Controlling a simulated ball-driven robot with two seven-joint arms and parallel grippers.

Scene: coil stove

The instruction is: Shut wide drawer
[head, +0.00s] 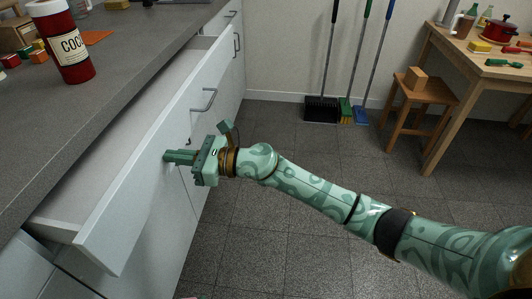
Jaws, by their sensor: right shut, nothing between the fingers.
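The wide drawer (142,165) stands open under the grey counter, its white front sticking out to the right and a bare interior strip showing behind it. A metal handle (209,100) is on its front toward the far end. My right gripper (168,157) is shut and empty, its fingertips at the outer face of the drawer front, nearer than that handle. Whether the fingertips touch the face I cannot tell for certain. My left gripper is not in view.
On the counter (125,72) stand a red cocoa canister (66,45), small coloured blocks and an orange mat (97,38). Brooms (322,108) lean at the back wall. A wooden stool (415,92) and table (447,60) stand at right. The floor beside the drawer is clear.

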